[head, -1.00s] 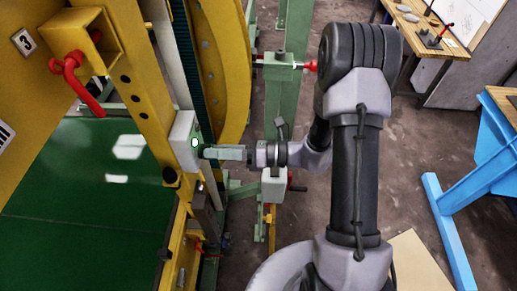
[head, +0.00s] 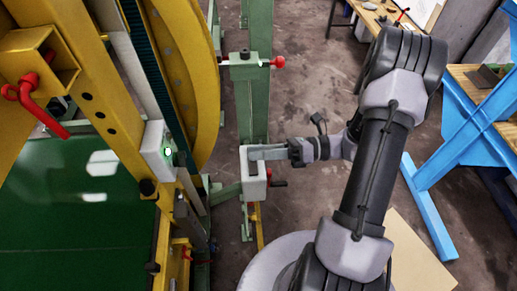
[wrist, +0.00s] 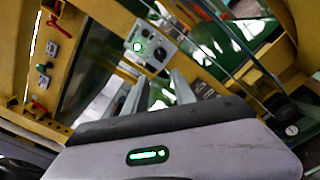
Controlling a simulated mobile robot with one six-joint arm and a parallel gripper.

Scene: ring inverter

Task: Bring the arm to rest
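My gripper (head: 258,153) is to the right of the yellow machine in the head view, in front of a green post. In the wrist view its two grey fingers (wrist: 159,92) stand apart with nothing between them. A pale control box (head: 157,150) with a lit green button is on the machine frame. It also shows beyond the fingertips in the wrist view (wrist: 152,47), with a dark knob beside the green light. My gripper is clear of this box.
The yellow ring machine (head: 205,80) with a red handle (head: 32,95) stands at the left. The green post (head: 252,100) with a red knob (head: 277,62) is close to my gripper. A blue-legged table (head: 428,205) stands at the right. Bare floor (head: 315,85) lies between.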

